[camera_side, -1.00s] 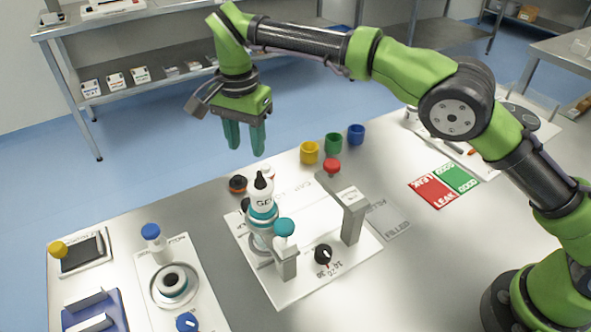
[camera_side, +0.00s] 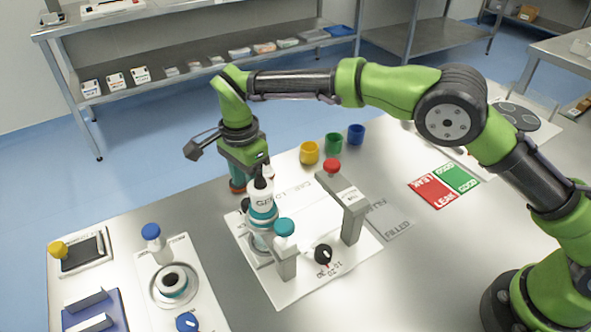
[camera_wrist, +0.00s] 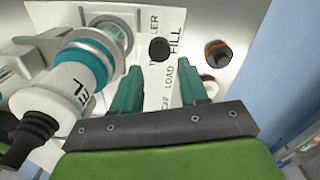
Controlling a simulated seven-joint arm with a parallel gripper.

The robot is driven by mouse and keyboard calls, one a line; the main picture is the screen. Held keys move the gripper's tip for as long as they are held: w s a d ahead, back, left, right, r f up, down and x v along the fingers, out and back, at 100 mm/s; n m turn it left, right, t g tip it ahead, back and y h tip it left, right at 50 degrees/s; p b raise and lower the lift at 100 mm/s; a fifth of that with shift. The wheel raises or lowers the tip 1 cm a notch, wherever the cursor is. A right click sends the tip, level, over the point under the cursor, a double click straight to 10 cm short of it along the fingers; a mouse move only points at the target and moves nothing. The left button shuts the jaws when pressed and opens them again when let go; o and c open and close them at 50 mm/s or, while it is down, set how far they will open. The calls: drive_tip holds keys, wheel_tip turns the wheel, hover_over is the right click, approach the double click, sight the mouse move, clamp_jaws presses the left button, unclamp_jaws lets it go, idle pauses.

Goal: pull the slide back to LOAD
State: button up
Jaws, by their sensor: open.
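The white station plate (camera_side: 345,258) carries printed words; in the wrist view, FILL, LOAD and a partly hidden word (camera_wrist: 170,78) run in a line. A black round knob (camera_wrist: 160,49) stands beside FILL, ahead of my fingertips; I cannot tell whether it is the slide's handle. A black and orange knob (camera_wrist: 217,53) stands to its right. A white bottle with a teal band and black nozzle (camera_side: 263,202) stands on the plate, and fills the left of the wrist view (camera_wrist: 62,88). My gripper (camera_wrist: 162,78) is open, with nothing visible between its teal fingers.
A grey bracket with a red button (camera_side: 353,212) and a teal-topped post (camera_side: 286,252) rise from the plate near the bottle. A black dial (camera_side: 323,254) lies between them. Yellow (camera_side: 310,152), green (camera_side: 333,143) and blue cups (camera_side: 356,134) stand behind. The table's right front is clear.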

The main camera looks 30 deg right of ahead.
sight(249, 201)
wheel_tip(249, 201, down, 5)
idle(0.3)
clamp_jaws()
